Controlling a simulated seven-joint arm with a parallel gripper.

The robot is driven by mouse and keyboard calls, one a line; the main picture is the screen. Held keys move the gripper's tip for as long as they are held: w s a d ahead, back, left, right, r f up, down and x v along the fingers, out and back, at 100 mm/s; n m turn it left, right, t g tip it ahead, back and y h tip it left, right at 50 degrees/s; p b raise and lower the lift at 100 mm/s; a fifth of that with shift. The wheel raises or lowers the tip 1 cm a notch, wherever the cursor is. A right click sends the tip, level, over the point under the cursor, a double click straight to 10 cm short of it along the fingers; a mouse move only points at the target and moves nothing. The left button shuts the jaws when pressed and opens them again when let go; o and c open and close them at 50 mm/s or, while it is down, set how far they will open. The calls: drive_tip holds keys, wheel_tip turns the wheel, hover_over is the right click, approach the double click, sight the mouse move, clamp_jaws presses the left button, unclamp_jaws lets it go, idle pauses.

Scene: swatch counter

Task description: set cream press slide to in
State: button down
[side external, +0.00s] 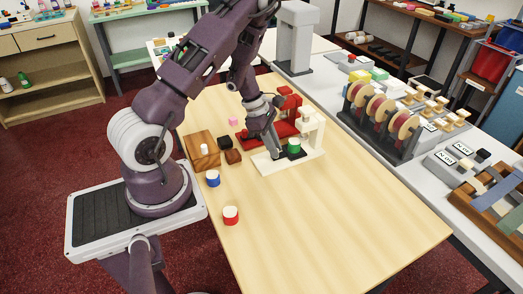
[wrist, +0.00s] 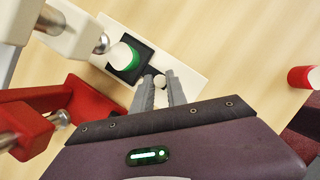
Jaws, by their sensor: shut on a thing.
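The cream press (side external: 313,132) stands on the wooden table, with its pale base plate (side external: 262,164) reaching toward my arm. Its black slide (wrist: 147,50) carries a green piece with a white top (side external: 294,146), seen also in the wrist view as a white-topped green cylinder (wrist: 124,58). My gripper (wrist: 160,84) is low over the base plate, shut on the slide's small pale knob (wrist: 159,81). The press's head with its metal tip (wrist: 101,44) shows beside the slide; I cannot tell whether the piece is directly under it.
A red press (side external: 285,112) stands just behind the cream one. The table's front right is clear.

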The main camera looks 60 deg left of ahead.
sight(289, 153)
drive_tip(key=shift+w+r, duration=0.1)
drive_tip(key=shift+w, duration=1.8)
drive_tip(key=c, duration=1.3)
unclamp_jaws()
drive_tip(key=v, duration=0.7)
